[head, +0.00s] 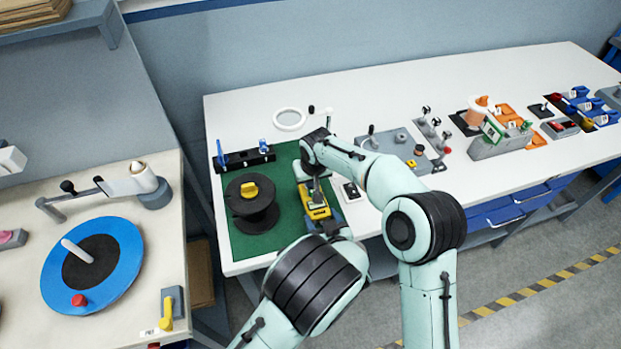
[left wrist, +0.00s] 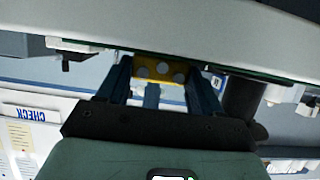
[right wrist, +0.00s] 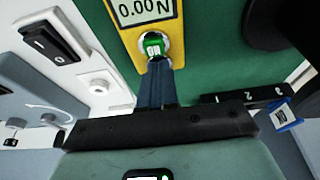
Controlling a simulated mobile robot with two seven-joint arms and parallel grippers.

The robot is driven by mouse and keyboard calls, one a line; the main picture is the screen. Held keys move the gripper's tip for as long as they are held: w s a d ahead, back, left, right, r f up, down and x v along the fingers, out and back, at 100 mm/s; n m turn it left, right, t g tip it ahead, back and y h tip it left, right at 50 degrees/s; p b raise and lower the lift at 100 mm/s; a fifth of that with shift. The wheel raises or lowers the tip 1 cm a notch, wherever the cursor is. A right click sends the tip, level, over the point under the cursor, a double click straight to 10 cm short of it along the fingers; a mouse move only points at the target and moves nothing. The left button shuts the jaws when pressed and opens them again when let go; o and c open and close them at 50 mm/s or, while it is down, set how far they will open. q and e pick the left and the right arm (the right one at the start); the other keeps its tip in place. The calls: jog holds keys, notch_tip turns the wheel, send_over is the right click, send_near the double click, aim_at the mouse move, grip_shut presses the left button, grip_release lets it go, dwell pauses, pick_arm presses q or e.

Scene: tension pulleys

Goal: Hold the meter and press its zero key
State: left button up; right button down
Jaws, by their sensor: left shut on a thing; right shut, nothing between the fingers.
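The yellow meter (head: 316,207) is over the green mat, partly covered by my arms in the head view. My left gripper (left wrist: 158,72) is shut on the meter, whose yellow end (left wrist: 148,68) with round grey marks shows between its fingers. In the right wrist view the meter's display (right wrist: 146,8) reads 0.00 N. Below it is a round green key (right wrist: 153,45) with white lettering that I cannot read surely. My right gripper (right wrist: 157,64) is shut and empty, its fingertips at the key's lower edge. I cannot tell whether they touch or press it.
A black spool (head: 252,212) with a yellow top stands left of the meter on the green mat (head: 245,245). A black numbered block (head: 243,160) lies behind it. A black rocker switch (right wrist: 48,40) is beside the meter. Grey fixtures (head: 400,150) stand to the right.

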pick_arm(q)
jog(key=shift+d, duration=0.1)
pick_arm(e)
jog(key=shift+s+d+f, duration=0.1)
jog(key=shift+s+f, duration=0.05)
jog(key=shift+f, duration=0.5)
notch_tip(320, 180, up, 6)
jog(key=shift+f, duration=0.1)
jog(key=v, duration=0.9)
pick_arm(q)
jog(key=o, duration=1.4)
